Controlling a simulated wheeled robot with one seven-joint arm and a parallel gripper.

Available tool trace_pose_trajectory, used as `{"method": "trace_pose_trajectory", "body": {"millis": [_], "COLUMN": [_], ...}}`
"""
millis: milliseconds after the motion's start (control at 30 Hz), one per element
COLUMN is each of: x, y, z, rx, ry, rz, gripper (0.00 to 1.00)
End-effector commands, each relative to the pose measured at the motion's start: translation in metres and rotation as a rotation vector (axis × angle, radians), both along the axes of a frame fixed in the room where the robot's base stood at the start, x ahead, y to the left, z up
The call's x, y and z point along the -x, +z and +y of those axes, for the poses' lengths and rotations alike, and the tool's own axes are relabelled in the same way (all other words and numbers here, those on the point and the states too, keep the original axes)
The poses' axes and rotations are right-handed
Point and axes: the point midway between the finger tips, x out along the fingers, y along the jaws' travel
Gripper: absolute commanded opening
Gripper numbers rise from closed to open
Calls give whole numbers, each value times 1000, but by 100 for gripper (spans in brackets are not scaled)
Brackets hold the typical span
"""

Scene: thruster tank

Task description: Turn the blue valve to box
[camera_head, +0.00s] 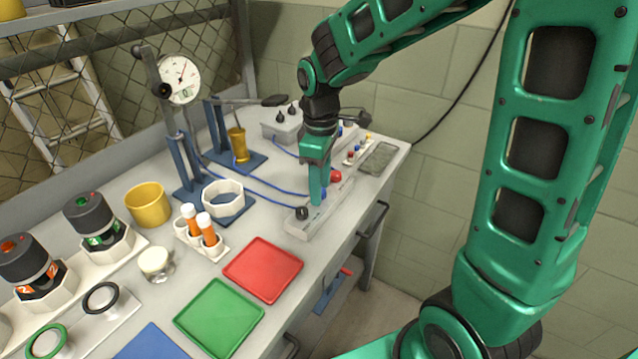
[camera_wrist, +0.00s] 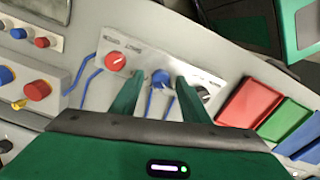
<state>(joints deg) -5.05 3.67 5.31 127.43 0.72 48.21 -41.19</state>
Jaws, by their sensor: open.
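The blue valve (camera_wrist: 161,76) is a small blue knob on a pale panel (camera_wrist: 176,69), between a red knob (camera_wrist: 115,62) and a black knob (camera_wrist: 203,93). In the wrist view my gripper (camera_wrist: 158,84) is open, with one finger on either side of the blue valve. I cannot tell whether either finger touches it. In the head view my gripper (camera_head: 317,199) points down over the panel (camera_head: 322,218), and only a sliver of the blue valve (camera_head: 324,192) shows beside the fingers. The panel's lettering is too small to read.
The red knob (camera_head: 335,176) and black knob (camera_head: 302,213) flank my gripper closely. Blue hoses (camera_head: 270,184) run across the bench behind the panel. A red tray (camera_head: 263,269) and a green tray (camera_head: 219,317) lie at the front. Another knob box (camera_wrist: 35,90) stands at left in the wrist view.

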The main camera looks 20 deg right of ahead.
Motion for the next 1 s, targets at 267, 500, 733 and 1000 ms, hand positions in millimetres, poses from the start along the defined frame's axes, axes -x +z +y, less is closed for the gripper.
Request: {"method": "trace_pose_trajectory", "body": {"millis": [267,500,733,1000], "x": [0,-1,-2,-2], "y": [0,1,1,1], "z": [0,-2,-2,-2], "rx": [0,0,1,1], "ry": [0,-16,-105,-322], "rz": [0,-2,-4,-6], "gripper": [1,1,1,1]}}
